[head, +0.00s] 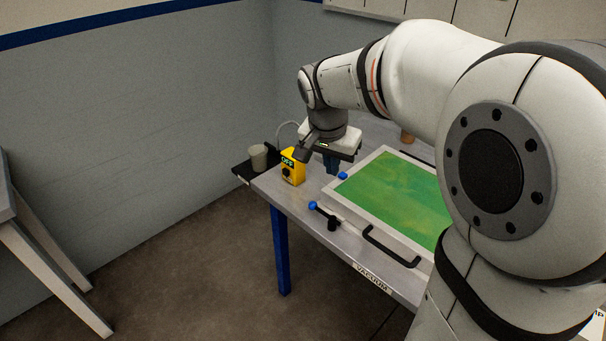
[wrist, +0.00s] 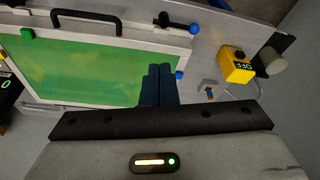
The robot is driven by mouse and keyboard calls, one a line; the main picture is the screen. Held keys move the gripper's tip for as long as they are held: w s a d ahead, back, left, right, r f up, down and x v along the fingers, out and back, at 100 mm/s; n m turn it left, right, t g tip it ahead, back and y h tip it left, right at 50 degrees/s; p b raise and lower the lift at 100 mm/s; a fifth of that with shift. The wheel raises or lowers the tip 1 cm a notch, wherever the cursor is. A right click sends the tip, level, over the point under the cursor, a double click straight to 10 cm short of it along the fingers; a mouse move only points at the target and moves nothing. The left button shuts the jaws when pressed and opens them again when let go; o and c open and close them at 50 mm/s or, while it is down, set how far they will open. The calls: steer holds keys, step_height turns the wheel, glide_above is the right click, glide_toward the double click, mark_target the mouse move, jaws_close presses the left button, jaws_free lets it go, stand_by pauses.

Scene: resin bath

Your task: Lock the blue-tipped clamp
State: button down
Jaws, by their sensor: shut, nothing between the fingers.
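The blue-tipped clamp (head: 323,214) stands on the table at the near left corner of the white frame around the green screen (head: 395,195). Its lever lies low, and its blue ball end points left, away from the frame; in the wrist view the clamp (wrist: 180,23) is at the top, its tip pointing right. A second, smaller blue knob (head: 343,175) sits at the frame's left edge and also shows in the wrist view (wrist: 179,75). My gripper (head: 331,165) is shut and empty, pointing down above the table beyond that knob, apart from the clamp. Its dark blue fingers (wrist: 158,70) are together.
A yellow box (head: 292,168) reading OFF stands left of my gripper. A cup (head: 259,157) sits on a black side shelf. A black handle (head: 390,247) rises from the frame's near side. A green knob (wrist: 27,33) marks another frame corner. Floor left of the table is clear.

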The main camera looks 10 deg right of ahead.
mark_target(325, 210)
steer(key=w+a+f+m+h+b, duration=0.1)
steer(key=w+f+m+b, duration=0.2)
steer(key=f, duration=0.9)
steer(key=w+b, duration=0.3)
steer(key=w, duration=0.2)
steer(key=shift+w+a, duration=0.25)
steer(key=shift+a, duration=0.05)
steer(key=shift+f, duration=0.1)
steer(key=b+x, duration=0.1)
steer(key=x, duration=0.9)
steer(key=shift+s+b, duration=0.2)
steer(key=shift+b, duration=0.15)
